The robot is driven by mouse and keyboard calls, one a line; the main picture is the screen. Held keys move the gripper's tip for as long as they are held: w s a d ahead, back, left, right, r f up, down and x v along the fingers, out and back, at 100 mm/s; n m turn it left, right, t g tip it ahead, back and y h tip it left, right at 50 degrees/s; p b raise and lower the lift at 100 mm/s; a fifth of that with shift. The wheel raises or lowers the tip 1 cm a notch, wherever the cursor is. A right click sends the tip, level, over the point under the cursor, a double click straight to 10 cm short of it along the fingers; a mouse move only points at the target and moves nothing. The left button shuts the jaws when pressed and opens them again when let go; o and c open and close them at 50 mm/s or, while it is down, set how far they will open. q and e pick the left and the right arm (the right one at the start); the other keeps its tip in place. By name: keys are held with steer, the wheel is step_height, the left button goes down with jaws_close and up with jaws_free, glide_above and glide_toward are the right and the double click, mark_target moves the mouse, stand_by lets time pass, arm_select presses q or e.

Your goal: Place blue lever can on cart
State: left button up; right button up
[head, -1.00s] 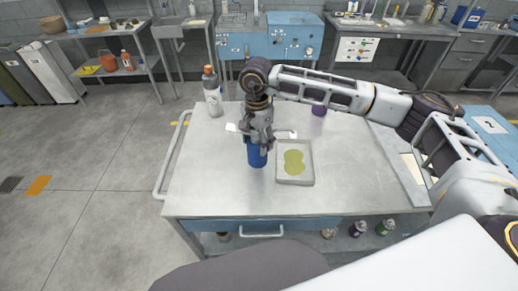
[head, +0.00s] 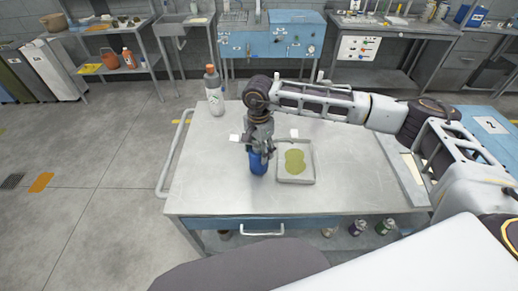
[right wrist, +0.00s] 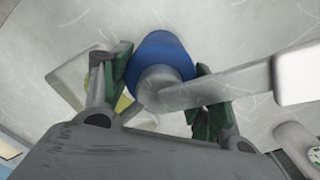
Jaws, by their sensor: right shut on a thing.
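The blue lever can (head: 258,165) is upright at the middle of the metal cart top (head: 215,187), just left of the grey tray. My right gripper (head: 259,147) comes down on it from above and is shut on its upper part. In the right wrist view the can's blue body (right wrist: 163,48) and its grey lever and spout show between the green finger pads of the gripper (right wrist: 160,88). The can's base is at or very close to the cart top; I cannot tell if it touches. My left gripper is not in view.
The grey tray (head: 310,178) with a yellow-green patch lies close to the right of the can. A grey bottle with an orange cap (head: 215,95) stands at the cart's back left. The front and left of the cart top are clear. Several small cans stand on the shelf below.

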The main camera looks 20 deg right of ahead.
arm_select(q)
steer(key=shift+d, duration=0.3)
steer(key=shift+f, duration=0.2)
arm_select(e)
steer(key=o, duration=1.3)
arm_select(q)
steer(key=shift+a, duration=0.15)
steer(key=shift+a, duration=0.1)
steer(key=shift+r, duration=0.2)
arm_select(e)
steer(key=shift+r, duration=0.1)
